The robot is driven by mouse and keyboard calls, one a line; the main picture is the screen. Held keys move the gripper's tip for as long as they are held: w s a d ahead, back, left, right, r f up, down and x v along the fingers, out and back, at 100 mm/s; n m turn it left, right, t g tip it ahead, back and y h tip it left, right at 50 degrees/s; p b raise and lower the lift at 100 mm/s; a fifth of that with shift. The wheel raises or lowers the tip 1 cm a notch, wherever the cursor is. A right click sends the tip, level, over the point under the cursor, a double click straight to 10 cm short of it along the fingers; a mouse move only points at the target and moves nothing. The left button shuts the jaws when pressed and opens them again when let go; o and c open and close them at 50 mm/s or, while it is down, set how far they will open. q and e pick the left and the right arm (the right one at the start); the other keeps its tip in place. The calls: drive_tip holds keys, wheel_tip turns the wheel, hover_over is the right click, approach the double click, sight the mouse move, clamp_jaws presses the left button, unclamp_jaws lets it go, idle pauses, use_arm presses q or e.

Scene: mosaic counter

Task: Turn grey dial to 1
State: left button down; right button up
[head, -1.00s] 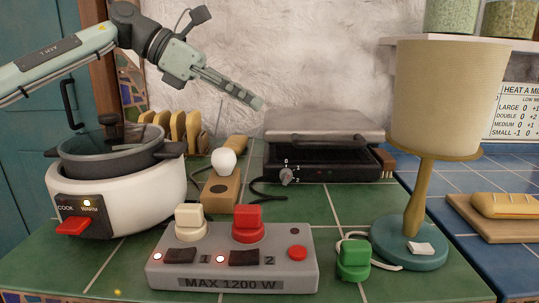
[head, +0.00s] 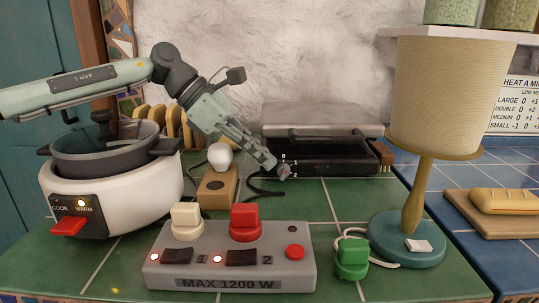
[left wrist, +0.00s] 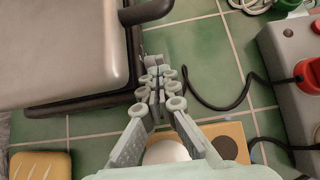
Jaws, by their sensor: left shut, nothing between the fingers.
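The grey dial (head: 285,172) is on the front of the black contact grill (head: 335,160), with small white marks around it. My left gripper (head: 273,165) comes in from the upper left with its fingers shut and empty. Its tips are right at the dial and partly cover it. I cannot tell whether they touch it or where the dial points. In the left wrist view the shut fingers (left wrist: 157,88) reach up to the front edge of the grill (left wrist: 60,50). My right gripper is not in view.
A wooden block with a white bulb-like knob (head: 220,158) stands just below my left arm. A white cooker (head: 115,190) is at the left, a grey power strip (head: 230,260) in front, and a lamp (head: 410,225) at the right. A black cord lies near the grill.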

sight(285, 169)
use_arm(q)
drive_tip(key=shift+d+f, duration=0.25)
drive_tip(key=shift+d, duration=0.45)
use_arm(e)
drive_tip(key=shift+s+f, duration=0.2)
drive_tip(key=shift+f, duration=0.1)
use_arm(q)
drive_tip(key=shift+d+f, duration=0.1)
drive_tip(key=shift+d, duration=0.05)
drive_tip(key=shift+d, duration=0.1)
drive_tip(key=shift+s+d+b, duration=0.1)
drive_tip(key=shift+d+b, duration=0.05)
drive_tip(key=shift+b, duration=0.2)
drive_tip(key=shift+d, duration=0.15)
drive_tip(key=shift+s+d+b, duration=0.15)
drive_tip(key=shift+d+b, duration=0.4)
drive_tip(key=shift+b, duration=0.15)
drive_tip(key=shift+d, duration=0.3)
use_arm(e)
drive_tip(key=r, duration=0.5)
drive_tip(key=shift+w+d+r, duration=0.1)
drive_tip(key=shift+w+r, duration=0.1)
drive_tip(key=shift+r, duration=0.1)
